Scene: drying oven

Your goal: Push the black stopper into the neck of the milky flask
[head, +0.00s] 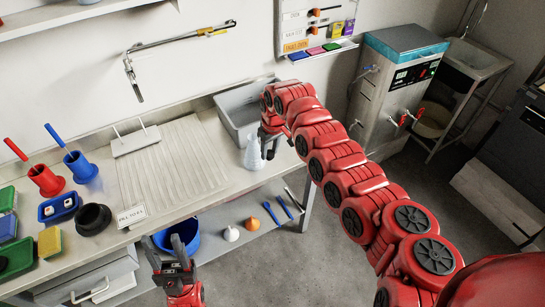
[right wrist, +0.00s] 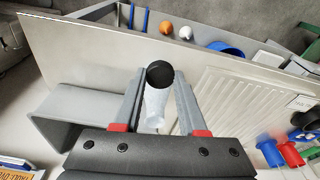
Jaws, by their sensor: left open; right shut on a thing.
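The black stopper (right wrist: 160,74) shows as a round dark top between the fingertips of my right gripper (right wrist: 159,88) in the right wrist view. That gripper is shut on it. The milky flask (head: 253,154) stands upright near the bench's front edge, beside the grey tub. Its pale body (right wrist: 155,108) also shows between the fingers in the right wrist view, partly behind the stopper. I cannot tell how far the stopper sits in the neck, which is hidden. In the head view my right gripper (head: 270,143) is close against the flask. My left gripper (head: 175,258) is open and empty, low in front of the bench.
The grey tub (head: 240,110) is behind the flask. A ribbed white board (head: 172,165) lies left of it. Red (head: 46,181) and blue (head: 80,168) holders and a black ring-like piece (head: 93,219) are further left. A blue bucket (head: 160,238) is on the lower shelf.

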